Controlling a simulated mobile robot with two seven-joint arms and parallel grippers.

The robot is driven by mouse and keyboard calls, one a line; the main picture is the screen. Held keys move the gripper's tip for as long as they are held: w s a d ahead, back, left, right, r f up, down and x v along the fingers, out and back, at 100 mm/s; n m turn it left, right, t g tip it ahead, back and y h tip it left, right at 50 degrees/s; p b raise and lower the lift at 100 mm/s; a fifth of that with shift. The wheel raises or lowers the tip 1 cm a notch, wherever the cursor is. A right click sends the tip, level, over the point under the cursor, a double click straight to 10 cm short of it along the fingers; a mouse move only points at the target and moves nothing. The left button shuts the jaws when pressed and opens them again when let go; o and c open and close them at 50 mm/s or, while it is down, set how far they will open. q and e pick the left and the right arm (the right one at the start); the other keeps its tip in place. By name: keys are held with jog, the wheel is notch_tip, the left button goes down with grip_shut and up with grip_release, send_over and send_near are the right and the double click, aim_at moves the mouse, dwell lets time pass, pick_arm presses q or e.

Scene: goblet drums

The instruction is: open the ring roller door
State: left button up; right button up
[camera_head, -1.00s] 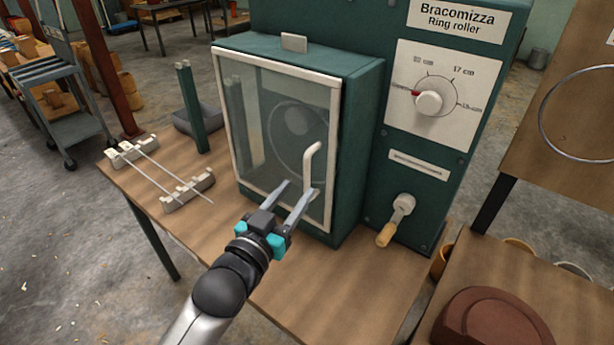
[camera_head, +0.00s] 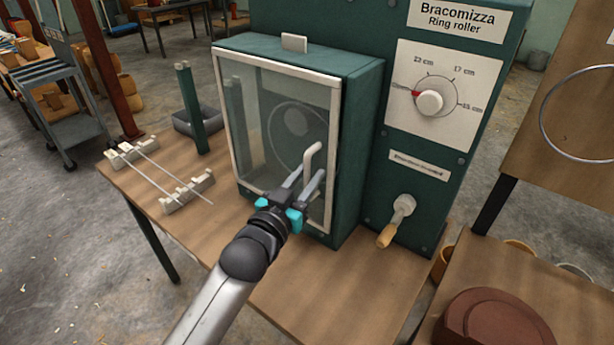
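The ring roller (camera_head: 361,210) is a dark green machine on a wooden table. Its door (camera_head: 258,125) is a clear pane in a pale frame and looks closed. A white bar handle (camera_head: 312,158) stands upright near the door's right edge. My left gripper (camera_head: 308,180) is in front of the door's lower right, with its fingers around the lower part of the handle. The fingers show a gap between them; whether they touch the handle I cannot tell. The handle's lower end is partly hidden by the fingers. My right gripper is not in view.
A dial (camera_head: 429,103) and a crank with a wooden grip (camera_head: 397,222) are on the machine's front, right of the door. A rack with metal rods (camera_head: 160,172) and a green post (camera_head: 192,108) stand left. A brown round object (camera_head: 490,318) lies at the lower right.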

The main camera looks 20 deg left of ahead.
pick_arm(q)
grip_shut()
dwell(1.1)
